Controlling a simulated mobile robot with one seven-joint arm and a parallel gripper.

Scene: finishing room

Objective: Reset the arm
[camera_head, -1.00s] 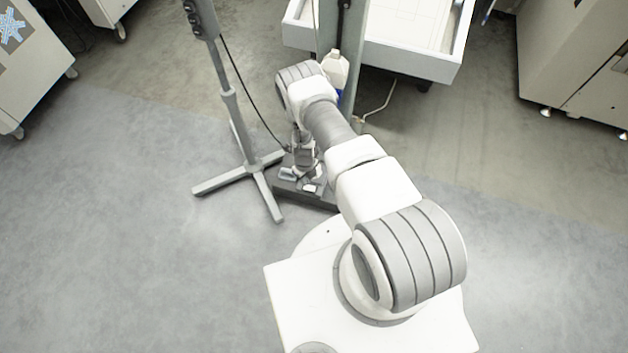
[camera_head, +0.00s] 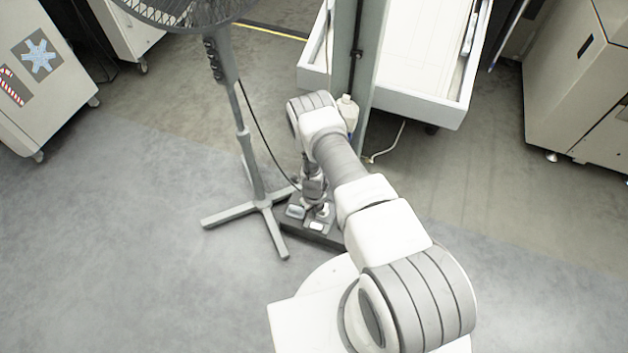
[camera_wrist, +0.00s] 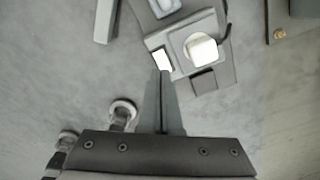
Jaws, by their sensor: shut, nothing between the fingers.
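My gripper (camera_wrist: 162,78) is shut and empty in the wrist view, its two fingers together and pointing up the picture. In the head view my arm reaches forward from my white base, and its gripper end (camera_head: 316,210) hangs low over a dark stand foot. The wrist view shows this dark foot (camera_wrist: 203,82) with pale items on it just beyond the fingertips. I cannot tell whether the fingertips touch it.
A grey pedestal fan (camera_head: 250,165) with a cross-shaped foot stands left of my arm. A green-grey post (camera_head: 371,60), a white bottle (camera_head: 348,108) and a white tray-topped table (camera_head: 440,111) stand ahead. Cabinets (camera_head: 572,80) stand at the right.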

